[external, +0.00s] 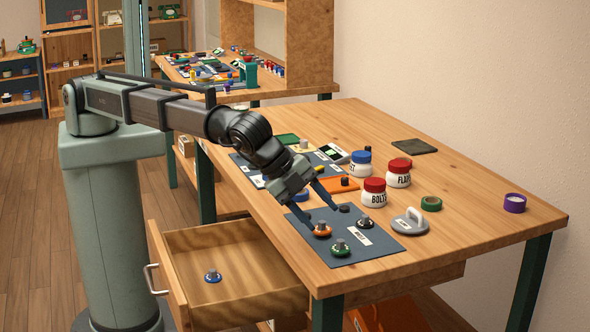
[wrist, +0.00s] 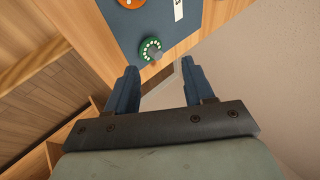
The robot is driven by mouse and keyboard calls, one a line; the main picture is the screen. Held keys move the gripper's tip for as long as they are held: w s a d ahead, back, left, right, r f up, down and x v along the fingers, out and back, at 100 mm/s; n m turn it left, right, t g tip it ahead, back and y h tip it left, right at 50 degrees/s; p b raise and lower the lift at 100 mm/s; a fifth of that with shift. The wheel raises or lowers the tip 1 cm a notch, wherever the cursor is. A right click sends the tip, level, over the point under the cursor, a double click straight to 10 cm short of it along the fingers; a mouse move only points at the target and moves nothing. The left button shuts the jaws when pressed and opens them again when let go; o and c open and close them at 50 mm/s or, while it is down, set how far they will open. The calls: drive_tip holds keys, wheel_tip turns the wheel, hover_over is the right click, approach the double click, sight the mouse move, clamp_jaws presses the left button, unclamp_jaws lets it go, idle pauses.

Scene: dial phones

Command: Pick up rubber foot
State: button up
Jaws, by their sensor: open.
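A small black disc (external: 345,208), which looks like the rubber foot, lies on the near blue-grey mat (external: 375,246) in the external view. It is close beside the right fingertip of my gripper (external: 322,217); I cannot tell whether they touch. My gripper is open and empty, pointing down over the mat. In the wrist view the open fingers (wrist: 160,68) frame the table edge, with the green dial (wrist: 150,48) just beyond them. No black disc shows in the wrist view.
An orange dial (external: 322,230), a green dial (external: 340,247) and a dark knobbed dial (external: 365,222) share the mat. An open drawer (external: 235,260) holds a blue dial (external: 212,276). The table's right side is mostly clear.

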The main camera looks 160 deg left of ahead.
drive_tip(key=s+a+r+n+g, duration=0.2)
drive_tip(key=s+a+n, duration=0.2)
drive_tip(key=s+a, duration=0.9)
drive_tip(key=n+h, duration=0.4)
drive_tip(key=n, duration=0.7)
approach(368, 150)
drive_tip(key=shift+g, duration=0.4)
drive_tip(key=x, duration=0.7)
drive_tip(key=shift+a+f, duration=0.3)
drive_tip(key=shift+a, duration=0.1)
drive_tip(key=shift+c, duration=0.3)
clamp_jaws()
